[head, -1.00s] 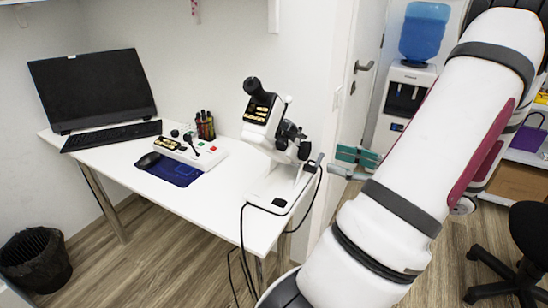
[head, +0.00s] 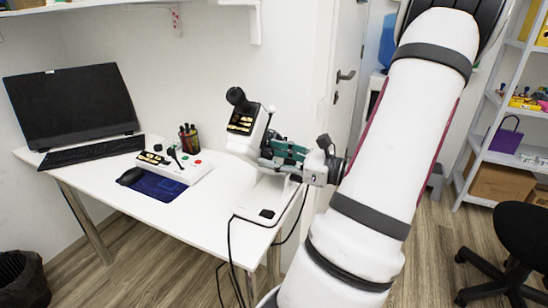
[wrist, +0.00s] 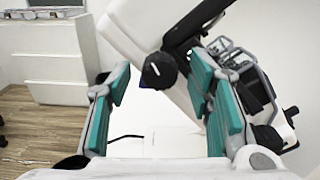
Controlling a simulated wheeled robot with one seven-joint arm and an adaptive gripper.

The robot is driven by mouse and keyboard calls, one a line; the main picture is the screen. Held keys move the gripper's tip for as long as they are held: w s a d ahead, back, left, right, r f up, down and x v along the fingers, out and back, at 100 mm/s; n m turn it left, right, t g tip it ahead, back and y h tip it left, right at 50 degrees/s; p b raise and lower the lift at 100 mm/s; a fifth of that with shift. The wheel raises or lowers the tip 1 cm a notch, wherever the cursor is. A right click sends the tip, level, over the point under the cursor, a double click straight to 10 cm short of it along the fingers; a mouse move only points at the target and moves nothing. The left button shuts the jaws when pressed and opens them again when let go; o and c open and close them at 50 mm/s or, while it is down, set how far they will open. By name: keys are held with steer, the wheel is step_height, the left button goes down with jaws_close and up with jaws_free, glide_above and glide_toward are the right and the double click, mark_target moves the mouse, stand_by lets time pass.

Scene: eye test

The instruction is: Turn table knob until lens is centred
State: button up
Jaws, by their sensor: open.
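A white lens-measuring instrument (head: 243,146) with a black eyepiece (head: 236,96) stands on the right end of the desk. My gripper (head: 284,150), with green finger pads, is at its right side in the head view and hides part of it. In the wrist view my gripper (wrist: 160,88) is open, with nothing held between the pads. A round black knob (wrist: 159,70) on the instrument shows in the gap between the fingers, beyond the tips and closer to the right one. I cannot tell whether a finger touches the instrument. The lens cannot be made out.
A white desk (head: 190,212) holds a monitor (head: 70,105), keyboard (head: 92,151), control box (head: 172,163), mouse (head: 130,176) and pen holder (head: 189,139). A black cable (head: 230,240) hangs off the front edge. Metal-framed parts (wrist: 235,62) lie close to the right finger.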

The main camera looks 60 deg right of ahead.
steer(key=shift+w, duration=0.1)
jaws_close()
steer(key=shift+n, duration=1)
jaws_free()
steer(key=s+d, duration=0.1)
steer(key=s, duration=1.1)
steer(key=shift+w, duration=0.1)
